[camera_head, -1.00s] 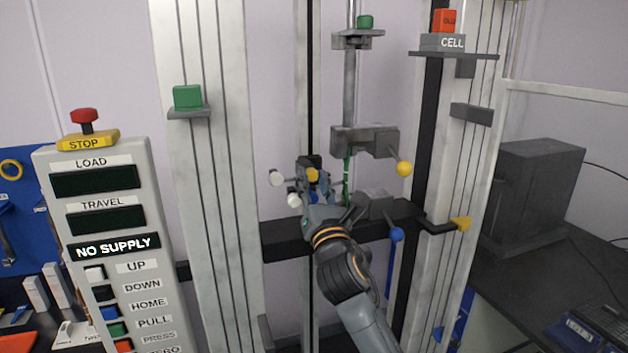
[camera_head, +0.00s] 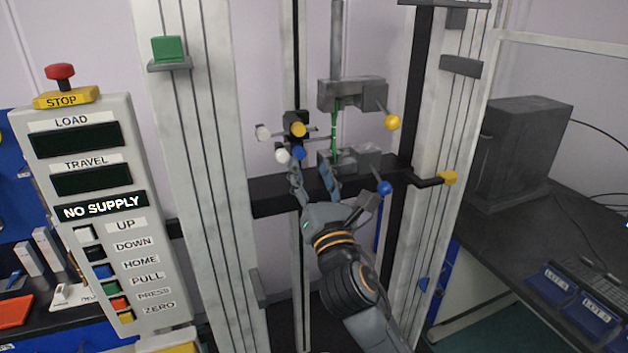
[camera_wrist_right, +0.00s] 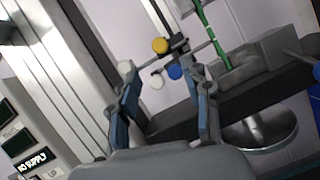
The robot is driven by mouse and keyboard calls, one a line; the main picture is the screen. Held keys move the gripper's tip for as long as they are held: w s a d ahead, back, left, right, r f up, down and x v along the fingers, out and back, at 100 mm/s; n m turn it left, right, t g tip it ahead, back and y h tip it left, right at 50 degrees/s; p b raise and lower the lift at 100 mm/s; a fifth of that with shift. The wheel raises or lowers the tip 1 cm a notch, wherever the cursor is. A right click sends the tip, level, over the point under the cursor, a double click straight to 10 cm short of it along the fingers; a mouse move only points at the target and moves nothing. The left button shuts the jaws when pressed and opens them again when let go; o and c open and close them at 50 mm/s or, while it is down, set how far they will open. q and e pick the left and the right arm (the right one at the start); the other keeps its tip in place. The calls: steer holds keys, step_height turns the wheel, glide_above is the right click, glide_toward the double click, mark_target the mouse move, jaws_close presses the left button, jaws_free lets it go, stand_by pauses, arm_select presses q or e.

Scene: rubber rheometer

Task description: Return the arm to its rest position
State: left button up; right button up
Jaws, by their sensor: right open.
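My right gripper (camera_head: 314,180) is open and empty in front of the test frame, its fingers pointing up and away from me. It is just below and in front of a small device with white, yellow and blue knobs (camera_head: 297,130). In the right wrist view, the open fingers (camera_wrist_right: 163,95) have the knobs beyond and between their tips, seemingly apart from them. A green strip (camera_head: 335,132) runs between the upper clamp (camera_head: 350,94) and the lower clamp (camera_head: 362,160). My left gripper is not in view.
The control panel (camera_head: 150,240) at left reads NO SUPPLY, with a red stop button (camera_head: 60,72) on top. Frame columns (camera_head: 200,200) stand close on both sides of my arm. A yellow-ended bracket (camera_head: 447,178) and blue-knobbed lever (camera_head: 384,188) stick out at right. A dark bench (camera_head: 510,240) is farther right.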

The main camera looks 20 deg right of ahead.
steer(key=shift+v, duration=1.05)
steer(key=shift+f, duration=0.1)
